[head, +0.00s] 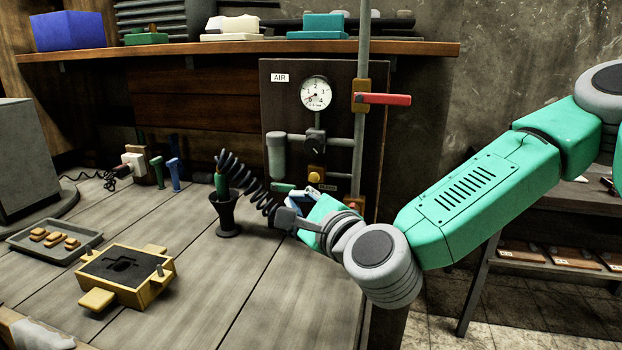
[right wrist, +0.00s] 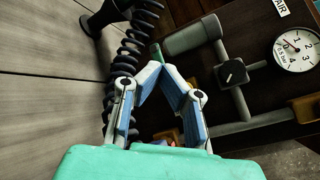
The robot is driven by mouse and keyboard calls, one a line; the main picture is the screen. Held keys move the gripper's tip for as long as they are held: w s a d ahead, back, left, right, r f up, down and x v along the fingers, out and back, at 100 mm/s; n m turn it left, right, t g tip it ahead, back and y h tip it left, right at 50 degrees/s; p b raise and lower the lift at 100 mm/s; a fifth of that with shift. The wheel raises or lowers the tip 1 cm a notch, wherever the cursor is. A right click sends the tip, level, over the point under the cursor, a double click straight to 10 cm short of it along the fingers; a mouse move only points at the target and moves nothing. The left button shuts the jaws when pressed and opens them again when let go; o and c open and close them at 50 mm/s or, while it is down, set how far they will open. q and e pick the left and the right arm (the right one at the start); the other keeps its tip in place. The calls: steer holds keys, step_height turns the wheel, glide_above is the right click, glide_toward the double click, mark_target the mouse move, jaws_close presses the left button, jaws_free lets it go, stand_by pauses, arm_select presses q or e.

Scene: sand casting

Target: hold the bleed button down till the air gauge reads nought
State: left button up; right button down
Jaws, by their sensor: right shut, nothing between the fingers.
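The air gauge (head: 316,93) is round and white on a dark panel. Its red needle points to the lower left, near the low end; the exact reading is too small to tell. It also shows at the upper right of the right wrist view (right wrist: 297,50). A round yellow-orange button (head: 315,175) sits low on the panel, below the black knob (head: 315,140); its label is unreadable. My right gripper (head: 292,190) is shut and empty, in front of the panel's lower part, below and left of that button. Its fingertips meet in the right wrist view (right wrist: 160,68). My left gripper is out of view.
A red lever (head: 383,99) sticks out to the right from the vertical pipe. A black coiled hose (head: 250,180) runs close to my right gripper from a black holder (head: 228,215). A yellow mould box (head: 125,275) and a grey tray (head: 30,250) stand on the bench at left.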

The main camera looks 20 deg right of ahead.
mark_target(315, 177)
steer(key=w+d, duration=0.4)
steer(key=w, duration=0.1)
steer(key=shift+a, duration=0.1)
stand_by(0.7)
steer(key=shift+w, duration=0.15)
stand_by(0.7)
steer(key=shift+w+d, duration=0.2)
steer(key=shift+d, duration=0.1)
steer(key=shift+w+d+r, duration=0.1)
steer(key=shift+w+d, duration=0.15)
steer(key=shift+w, duration=0.15)
stand_by(2.2)
